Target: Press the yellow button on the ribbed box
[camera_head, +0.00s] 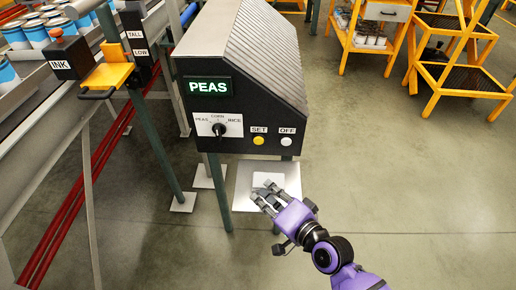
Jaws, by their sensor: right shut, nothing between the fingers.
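The ribbed box (245,80) stands on legs in the upper middle, dark with a grey ribbed top. A lit sign on its front reads PEAS. The yellow button (258,140) sits low on the front under the label SET. A white button (286,142) is to its right under the label OFF. My right gripper (262,193) is shut and empty. In the picture it is below the yellow button and apart from it, over a pale plate. My left gripper is not in view.
A selector knob (219,129) is on the box's front, left of the buttons. A conveyor frame with cans (36,35) and an INK box (72,58) stands at the left. Orange shelves (455,60) stand at the back right. The floor at the right is clear.

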